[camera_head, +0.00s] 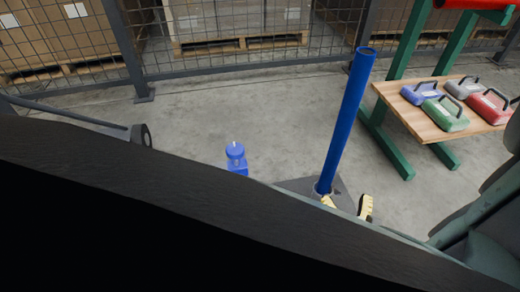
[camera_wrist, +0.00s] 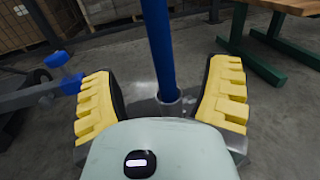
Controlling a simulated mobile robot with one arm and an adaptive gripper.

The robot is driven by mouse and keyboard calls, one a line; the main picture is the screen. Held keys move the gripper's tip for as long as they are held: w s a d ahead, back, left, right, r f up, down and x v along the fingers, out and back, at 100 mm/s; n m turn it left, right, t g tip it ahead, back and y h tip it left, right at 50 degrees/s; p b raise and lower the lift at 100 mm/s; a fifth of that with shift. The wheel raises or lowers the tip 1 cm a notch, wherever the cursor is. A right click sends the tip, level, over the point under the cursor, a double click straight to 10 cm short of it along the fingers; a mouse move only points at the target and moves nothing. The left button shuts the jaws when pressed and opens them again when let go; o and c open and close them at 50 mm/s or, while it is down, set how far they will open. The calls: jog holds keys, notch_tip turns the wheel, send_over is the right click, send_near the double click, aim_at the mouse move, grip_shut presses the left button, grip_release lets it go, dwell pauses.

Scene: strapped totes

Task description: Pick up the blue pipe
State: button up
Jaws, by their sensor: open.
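The blue pipe (camera_head: 347,120) stands nearly upright in a holder on a dark base plate (camera_head: 295,186) on the floor. Its open top end shows in the head view. In the wrist view the pipe (camera_wrist: 161,45) rises between the two yellow finger pads of my gripper (camera_wrist: 165,100), a little ahead of them, with its foot in a grey metal socket (camera_wrist: 171,104). My gripper (camera_head: 347,205) is open, with a gap on both sides of the pipe. In the head view my dark arm hides part of the base and gripper.
A wooden bench (camera_head: 445,145) with green legs stands at the right, carrying several coloured cases with handles. A mesh fence (camera_head: 240,55) with pallets of boxes runs behind. The floor between is clear.

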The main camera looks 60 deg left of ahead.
aim_at(335, 164)
jog(key=b+x, duration=0.3)
jog(key=x, duration=0.7)
jog(key=b+x, duration=0.3)
jog(key=x, duration=0.2)
jog(key=shift+s, duration=0.2)
jog(key=shift+w+a+r, duration=0.2)
jog(key=shift+w+a, duration=0.1)
jog(key=shift+a, duration=0.15)
jog(key=shift+d, duration=0.1)
jog(key=shift+c, duration=0.3)
jog(key=shift+s, duration=0.1)
jog(key=shift+c, duration=0.7)
grip_shut()
